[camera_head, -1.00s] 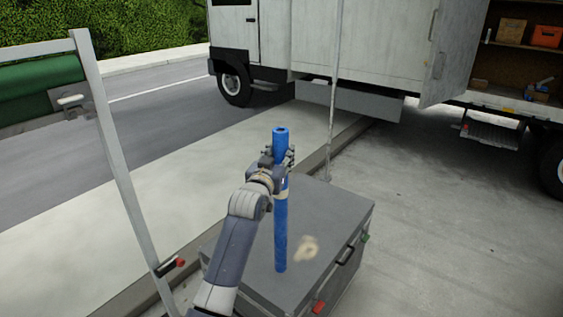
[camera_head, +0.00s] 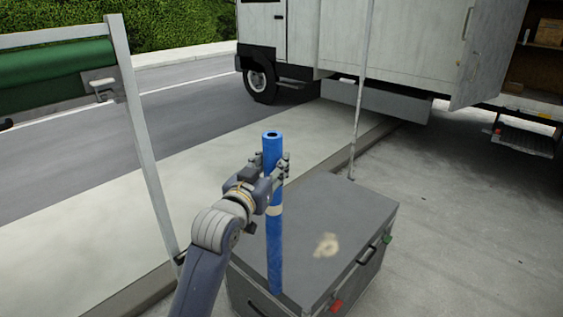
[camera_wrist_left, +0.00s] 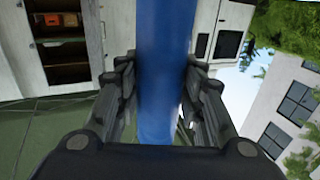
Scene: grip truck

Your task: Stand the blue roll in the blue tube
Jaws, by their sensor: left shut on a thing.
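The blue roll (camera_head: 275,225) is a long, thin blue cylinder with a dark hole in its top end and a pale band partway down. My left gripper (camera_head: 276,172) is shut around its upper part and holds it nearly upright. In the left wrist view the roll (camera_wrist_left: 164,40) runs between both fingers of the left gripper (camera_wrist_left: 160,85). Its lower end shows in front of the grey case near the case's front left edge; I cannot tell whether it touches. I cannot make out a separate blue tube. My right gripper is not in view.
The grey case (camera_head: 335,210) stands on the pavement with a small beige patch on its lid. A pale frame (camera_head: 145,140) with a green roll (camera_head: 50,75) is at the left. A thin pole (camera_head: 359,90) rises behind the case. A white truck (camera_head: 390,45) stands at the back.

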